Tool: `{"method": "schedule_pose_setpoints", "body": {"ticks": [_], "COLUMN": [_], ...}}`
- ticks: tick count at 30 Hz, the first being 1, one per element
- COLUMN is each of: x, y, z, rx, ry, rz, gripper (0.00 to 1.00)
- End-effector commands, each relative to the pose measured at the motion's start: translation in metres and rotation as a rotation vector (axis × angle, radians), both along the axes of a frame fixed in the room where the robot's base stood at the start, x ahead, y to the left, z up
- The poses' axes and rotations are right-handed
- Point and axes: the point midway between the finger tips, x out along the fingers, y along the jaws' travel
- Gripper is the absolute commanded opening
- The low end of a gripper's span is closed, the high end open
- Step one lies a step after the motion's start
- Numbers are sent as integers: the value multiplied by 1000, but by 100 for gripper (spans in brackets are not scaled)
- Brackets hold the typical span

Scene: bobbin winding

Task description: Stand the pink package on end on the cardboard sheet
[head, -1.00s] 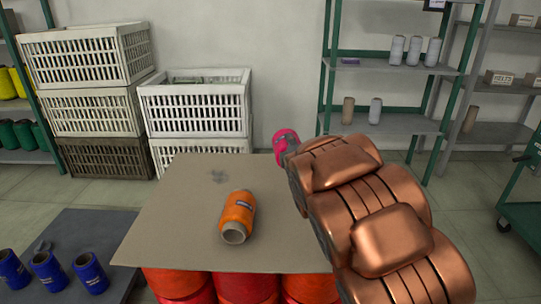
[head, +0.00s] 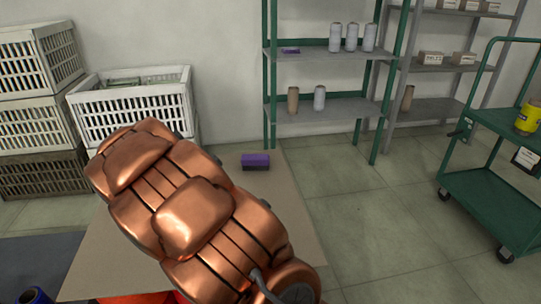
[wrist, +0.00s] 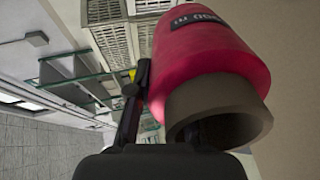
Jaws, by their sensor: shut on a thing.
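The pink package (wrist: 205,55) is a pink cone on a grey-brown tube with a dark label. In the wrist view it fills the upper middle, tilted, with its open tube end towards the camera. In the head view my copper arm hides both gripper and package. The cardboard sheet (head: 293,225) lies beneath my arm, mostly covered by it. I cannot tell the gap between package and sheet.
A purple block-like object (head: 255,161) sits near the sheet's back right corner. White crates (head: 135,105) stand behind and left. A shelf rack (head: 325,105) is at the back, a green cart (head: 495,180) at right. Bare floor lies right of the sheet.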

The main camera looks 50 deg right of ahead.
Motion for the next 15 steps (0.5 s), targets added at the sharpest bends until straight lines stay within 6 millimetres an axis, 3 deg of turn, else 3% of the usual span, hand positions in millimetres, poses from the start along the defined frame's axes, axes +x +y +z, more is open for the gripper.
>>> {"method": "schedule_pose_setpoints", "body": {"ticks": [1, 15], "x": [-6, -75], "y": [-11, -95], "z": [8, 5], "rx": [6, 177], "ry": [43, 460], "rz": [-29, -305], "gripper": [0, 0]}}
